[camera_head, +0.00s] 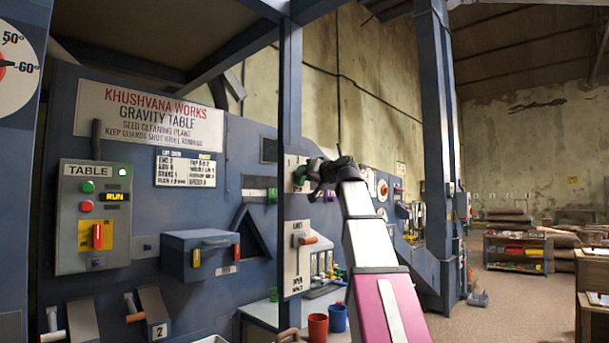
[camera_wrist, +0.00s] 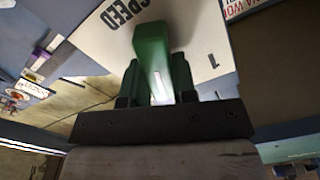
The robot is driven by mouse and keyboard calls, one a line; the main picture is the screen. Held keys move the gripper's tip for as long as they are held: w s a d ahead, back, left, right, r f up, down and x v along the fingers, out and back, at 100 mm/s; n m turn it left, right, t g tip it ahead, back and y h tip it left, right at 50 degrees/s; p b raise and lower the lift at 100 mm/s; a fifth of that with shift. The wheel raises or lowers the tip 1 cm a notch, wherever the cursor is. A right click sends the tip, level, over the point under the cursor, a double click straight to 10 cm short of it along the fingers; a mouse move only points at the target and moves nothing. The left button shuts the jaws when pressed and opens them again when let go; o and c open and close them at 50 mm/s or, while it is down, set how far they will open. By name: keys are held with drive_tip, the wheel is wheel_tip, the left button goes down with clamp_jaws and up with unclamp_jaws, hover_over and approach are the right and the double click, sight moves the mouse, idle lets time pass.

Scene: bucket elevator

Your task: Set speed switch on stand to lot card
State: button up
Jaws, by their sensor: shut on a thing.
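The speed switch is a green handle on a white plate marked SPEED (camera_wrist: 185,30). In the wrist view the green handle (camera_wrist: 151,50) stands between the dark fingers of my gripper (camera_wrist: 156,85), which is shut on it. A figure 1 shows on the plate to the right of the handle. In the head view my gripper (camera_head: 312,175) is at the white plate (camera_head: 292,162) on the blue post and hides most of the switch. The lot card (camera_head: 186,169) is a white board under the gravity table sign. Its lower right line seems to read SPEED, with a small, unclear digit.
Below the switch, another white plate has an orange-handled lever (camera_head: 304,240). At left are the TABLE control box (camera_head: 94,215), a blue box (camera_head: 200,255) and more levers. Red (camera_head: 318,327) and blue (camera_head: 338,318) buckets stand low. Open floor lies at right.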

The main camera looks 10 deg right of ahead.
drive_tip(key=shift+d+f+m, duration=0.1)
drive_tip(key=shift+m, duration=2.2)
drive_tip(key=o, duration=0.9)
drive_tip(key=v, duration=1)
drive_tip(key=shift+s+d, duration=0.25)
drive_tip(key=shift+s, duration=0.05)
